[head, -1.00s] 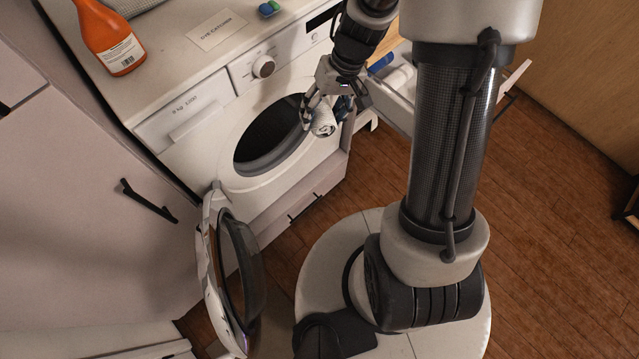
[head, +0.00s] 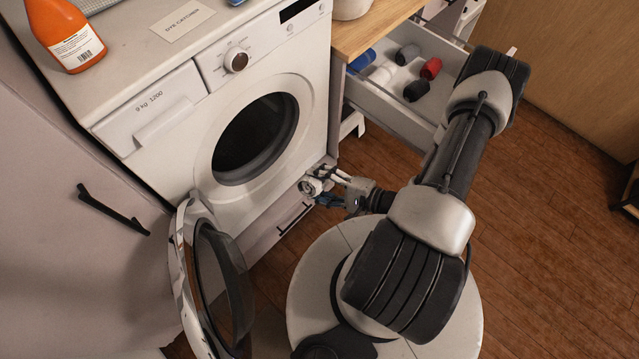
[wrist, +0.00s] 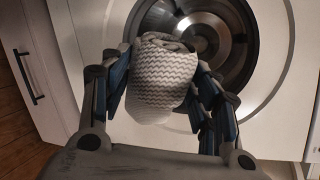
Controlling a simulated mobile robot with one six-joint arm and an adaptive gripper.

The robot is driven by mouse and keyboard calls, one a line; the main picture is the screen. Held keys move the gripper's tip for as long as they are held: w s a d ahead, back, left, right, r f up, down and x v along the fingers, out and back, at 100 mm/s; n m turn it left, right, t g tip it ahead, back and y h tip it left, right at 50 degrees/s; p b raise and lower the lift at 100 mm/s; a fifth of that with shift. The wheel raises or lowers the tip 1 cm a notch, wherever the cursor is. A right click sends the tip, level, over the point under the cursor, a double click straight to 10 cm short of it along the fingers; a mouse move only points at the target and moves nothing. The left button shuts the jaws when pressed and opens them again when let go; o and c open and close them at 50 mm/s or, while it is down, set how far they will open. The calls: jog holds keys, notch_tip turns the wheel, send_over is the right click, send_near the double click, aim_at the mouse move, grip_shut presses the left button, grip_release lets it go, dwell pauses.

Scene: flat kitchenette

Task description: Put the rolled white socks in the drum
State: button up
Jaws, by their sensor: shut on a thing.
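My gripper (head: 326,187) is shut on a rolled pair of white socks with a grey zigzag pattern (wrist: 164,75), which shows small in the head view (head: 311,186). The blue-padded fingers (wrist: 160,88) press it from both sides in the wrist view. In the head view the roll is outside the drum (head: 255,135), low and to the right of its round opening. The drum (wrist: 207,40) shows behind the roll in the wrist view, partly hidden by it. The machine's round door (head: 220,285) stands open to the left.
An open drawer (head: 385,108) at the right holds several rolls, among them a white roll (head: 383,74) and a red roll (head: 431,68). The drum opening is unobstructed in the head view.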

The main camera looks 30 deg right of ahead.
jog(key=w+a+f+b, duration=0.1)
jog(key=w+a, duration=0.3)
jog(key=w, duration=0.9)
jog(key=w+a+f+b, duration=0.1)
jog(key=w+a+f, duration=0.2)
jog(key=w, duration=1)
jog(key=w+a+f+b, duration=0.1)
jog(key=w+a, duration=0.4)
jog(key=w, duration=0.8)
jog(key=shift+a+f+b, duration=0.35)
jog(key=shift+f, duration=0.4)
jog(key=o, duration=1.1)
jog(key=shift+s, duration=0.1)
jog(key=shift+v, duration=6.05)
